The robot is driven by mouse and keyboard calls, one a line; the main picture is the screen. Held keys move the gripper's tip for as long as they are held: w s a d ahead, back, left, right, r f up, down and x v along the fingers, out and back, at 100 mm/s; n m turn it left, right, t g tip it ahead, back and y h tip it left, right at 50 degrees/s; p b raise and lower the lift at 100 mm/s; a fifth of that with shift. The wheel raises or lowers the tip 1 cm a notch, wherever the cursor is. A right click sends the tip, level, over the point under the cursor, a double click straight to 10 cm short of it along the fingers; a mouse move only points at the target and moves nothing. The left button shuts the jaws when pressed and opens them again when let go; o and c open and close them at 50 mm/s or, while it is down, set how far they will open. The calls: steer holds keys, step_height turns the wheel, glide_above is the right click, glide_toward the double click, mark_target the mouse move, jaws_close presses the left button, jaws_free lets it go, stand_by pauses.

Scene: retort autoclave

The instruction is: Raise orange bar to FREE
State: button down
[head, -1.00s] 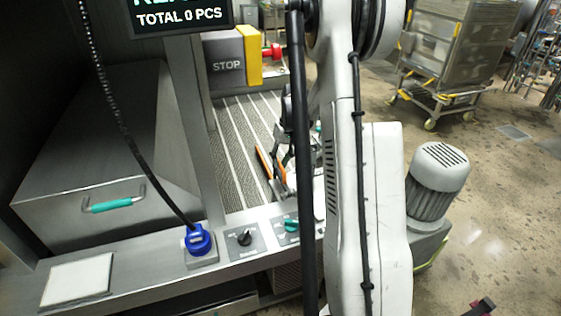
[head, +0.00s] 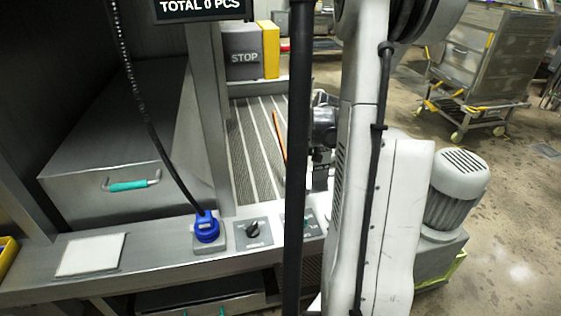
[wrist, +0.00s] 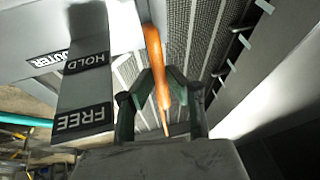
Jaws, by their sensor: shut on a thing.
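The orange bar (wrist: 152,50) runs lengthwise between the two fingers of my gripper (wrist: 160,84) in the wrist view, and the gripper is shut on it. The dark fingers with greenish pads lie on either side of it. A grey block beside the bar carries a HOLD label (wrist: 87,62) and a FREE label (wrist: 84,120). In the head view a thin length of the orange bar (head: 279,132) shows over the ribbed belt, just left of a black pole. My gripper (head: 320,150) is partly hidden there by the pole and my arm.
A grey STOP block (head: 243,58) with a yellow side (head: 270,50) stands behind the belt (head: 248,145). A blue connector (head: 206,227) and a black knob (head: 252,229) sit on the front ledge. A motor (head: 455,190) stands at right. A wheeled cart (head: 490,60) is farther back.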

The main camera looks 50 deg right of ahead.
steer(key=shift+s+a+r+t+h+b, duration=0.5)
steer(key=shift+s+t+h+b, duration=0.1)
steer(key=shift+s+t, duration=0.15)
steer(key=c, duration=1.7)
jaws_free()
steer(key=v, duration=1.2)
steer(key=shift+a, duration=0.1)
